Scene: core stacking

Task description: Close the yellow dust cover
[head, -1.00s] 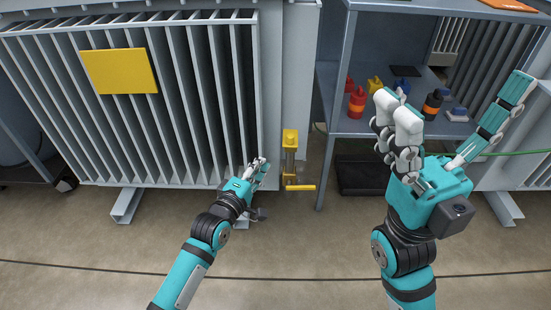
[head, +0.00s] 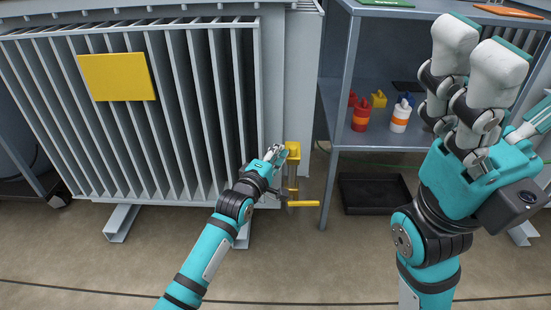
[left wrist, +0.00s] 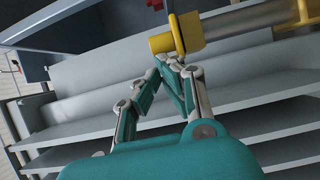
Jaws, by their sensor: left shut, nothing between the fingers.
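A yellow fitting (head: 293,150), which looks like the dust cover, sits on top of a short upright grey pipe (head: 292,176) beside the finned grey unit. In the left wrist view a yellow part with a flange and a bar (left wrist: 188,33) shows at the top, next to the grey pipe (left wrist: 240,24). I cannot tell whether the cover is open or shut. My left gripper (head: 277,151) is shut and empty, its fingertips just left of the yellow fitting. In the left wrist view its fingertips (left wrist: 171,64) lie close below the yellow bar; contact is unclear.
A yellow lever (head: 303,204) sticks out low on the pipe. My right gripper (head: 500,95) is open and empty before the shelf (head: 385,142), which holds red (head: 361,115) and white (head: 400,116) bottles. A black tray (head: 375,193) lies below. The floor in front is clear.

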